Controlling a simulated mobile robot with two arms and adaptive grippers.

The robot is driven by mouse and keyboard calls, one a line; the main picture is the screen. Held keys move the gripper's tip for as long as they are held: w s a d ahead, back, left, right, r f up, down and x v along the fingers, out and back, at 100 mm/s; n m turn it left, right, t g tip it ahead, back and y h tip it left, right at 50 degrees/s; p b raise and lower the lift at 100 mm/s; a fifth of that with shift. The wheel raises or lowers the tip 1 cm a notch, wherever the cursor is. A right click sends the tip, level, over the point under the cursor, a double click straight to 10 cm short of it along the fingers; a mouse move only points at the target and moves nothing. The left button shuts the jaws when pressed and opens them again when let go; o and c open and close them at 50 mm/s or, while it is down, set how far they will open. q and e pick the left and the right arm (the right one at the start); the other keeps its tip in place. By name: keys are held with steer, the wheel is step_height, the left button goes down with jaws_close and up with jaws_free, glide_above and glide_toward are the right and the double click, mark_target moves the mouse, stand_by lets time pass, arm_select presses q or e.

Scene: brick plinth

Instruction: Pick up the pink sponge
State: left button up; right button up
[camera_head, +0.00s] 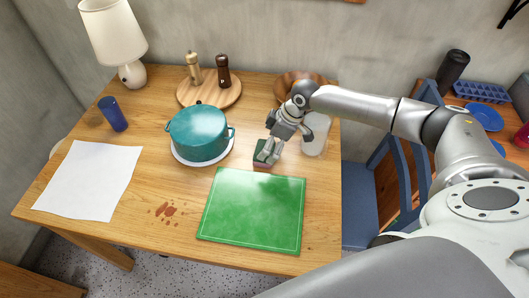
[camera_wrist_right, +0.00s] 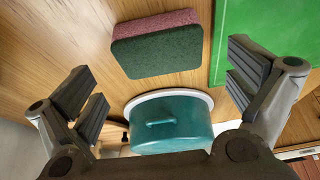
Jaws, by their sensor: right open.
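The pink sponge (camera_wrist_right: 158,22) has a dark green scouring side (camera_wrist_right: 157,54). In the right wrist view it lies at the upper middle, between and beyond my open fingers. In the head view the sponge (camera_head: 261,161) is partly hidden under my right gripper (camera_head: 267,152), just behind the green board. My right gripper also shows in the wrist view (camera_wrist_right: 165,95), its fingers spread wide with nothing between them. I cannot tell from these views how high the fingers are above the sponge. My left gripper is not in view.
A green cutting board (camera_head: 252,211) lies in front of the sponge. A teal pot (camera_head: 199,132) stands to its left, and a pale translucent container (camera_head: 316,134) to its right. A wooden bowl (camera_head: 292,84) and a round board (camera_head: 209,95) with two mills are behind.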

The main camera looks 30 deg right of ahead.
steer(key=x, duration=0.4)
steer(key=shift+f+p, duration=0.25)
steer(key=shift+p, duration=0.1)
steer(key=c, duration=0.6)
